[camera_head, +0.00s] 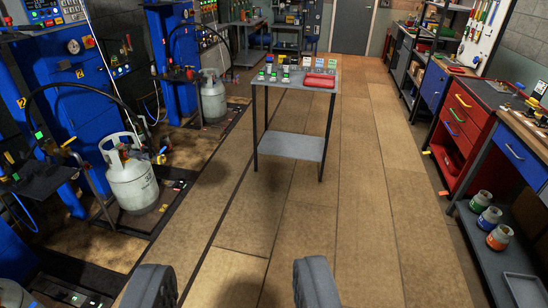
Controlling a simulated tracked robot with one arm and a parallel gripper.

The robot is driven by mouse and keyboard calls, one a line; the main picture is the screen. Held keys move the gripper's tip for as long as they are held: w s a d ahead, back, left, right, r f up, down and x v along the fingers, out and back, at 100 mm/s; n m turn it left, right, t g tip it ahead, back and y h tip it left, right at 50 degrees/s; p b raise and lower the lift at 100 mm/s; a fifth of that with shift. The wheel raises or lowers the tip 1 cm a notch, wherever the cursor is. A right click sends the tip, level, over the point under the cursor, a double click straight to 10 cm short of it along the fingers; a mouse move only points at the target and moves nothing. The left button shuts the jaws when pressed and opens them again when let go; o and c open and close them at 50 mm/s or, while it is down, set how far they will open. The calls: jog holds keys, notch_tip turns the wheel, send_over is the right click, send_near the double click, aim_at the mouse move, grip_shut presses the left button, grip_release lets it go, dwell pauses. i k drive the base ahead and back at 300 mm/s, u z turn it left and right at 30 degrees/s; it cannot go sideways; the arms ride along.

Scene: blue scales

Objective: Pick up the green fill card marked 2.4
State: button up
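My gripper (232,282) shows at the bottom of the view, its two dark fingers wide apart with only floor between them. Ahead, a small grey table (291,147) stands on the wooden floor, well beyond my gripper. On its top are several small white-and-green items (272,77), a row of small coloured upright pieces at the back, and a red tray (319,81) at the right. Some of these pieces are green, but they are too small for any marking to be read. I cannot tell which one is the card marked 2.4.
Blue machines with scales line the left; a white gas cylinder (133,185) stands there, with another cylinder (213,97) farther back. A red drawer cabinet (462,125) and a low shelf with jars (499,237) line the right. The floor up to the table is clear.

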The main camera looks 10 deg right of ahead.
aim_at(331, 63)
jog(key=z, duration=0.5)
jog(key=i, duration=1.25)
jog(key=z, duration=0.65)
jog(key=i, duration=1.3)
jog(key=u, duration=0.3)
jog(key=i, duration=1.3)
jog(key=u, duration=0.65)
jog(key=i, duration=0.45)
jog(key=u, duration=0.1)
